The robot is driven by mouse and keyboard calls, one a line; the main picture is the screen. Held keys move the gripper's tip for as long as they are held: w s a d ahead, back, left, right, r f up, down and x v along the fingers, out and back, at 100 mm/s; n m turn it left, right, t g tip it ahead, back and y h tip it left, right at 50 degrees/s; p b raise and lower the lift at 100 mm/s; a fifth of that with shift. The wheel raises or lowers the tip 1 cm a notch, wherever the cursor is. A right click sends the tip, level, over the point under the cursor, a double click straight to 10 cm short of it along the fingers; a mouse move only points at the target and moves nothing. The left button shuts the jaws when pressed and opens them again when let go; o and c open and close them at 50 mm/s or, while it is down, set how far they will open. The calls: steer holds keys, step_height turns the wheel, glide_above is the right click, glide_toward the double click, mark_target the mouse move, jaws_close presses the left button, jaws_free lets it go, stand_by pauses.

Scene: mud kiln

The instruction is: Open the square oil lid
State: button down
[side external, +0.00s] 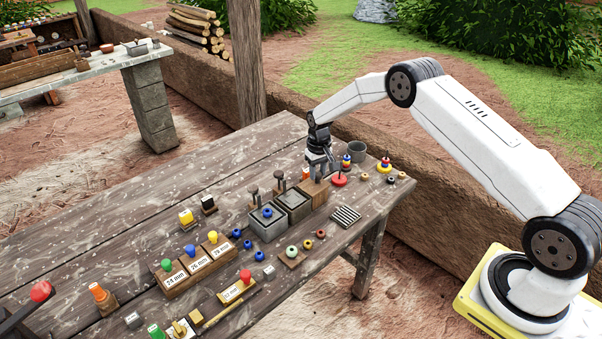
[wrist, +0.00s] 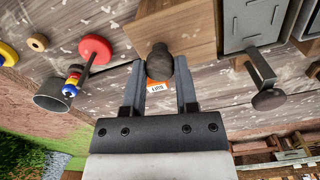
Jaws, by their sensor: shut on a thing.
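My gripper (side external: 319,170) is low over the back of a wooden box (side external: 314,193), the rightmost in a row of square boxes. In the wrist view, my gripper (wrist: 160,72) is shut on a dark rounded knob (wrist: 160,60) beside the wooden box (wrist: 188,32). The box looks closed, but much of it is out of that view. Which box is the oil one cannot be read. The knob resembles the heads of dark handles (side external: 279,176) behind the grey boxes; one shows in the wrist view (wrist: 268,98). Its lower part is hidden.
Two grey square boxes (side external: 293,205) stand left of the wooden one; the far left holds a blue piece (side external: 267,212). A red disc with a peg (side external: 339,180), a grey cup (side external: 357,151) and stacked rings (side external: 385,166) stand close on the right. An orange labelled item (wrist: 159,86) sits just below the knob.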

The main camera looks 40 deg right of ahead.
mark_target(318, 173)
steer(key=shift+c, duration=1.8)
jaws_free()
steer(key=shift+r, duration=0.15)
steer(key=shift+r, duration=3.75)
steer(key=shift+r, duration=0.1)
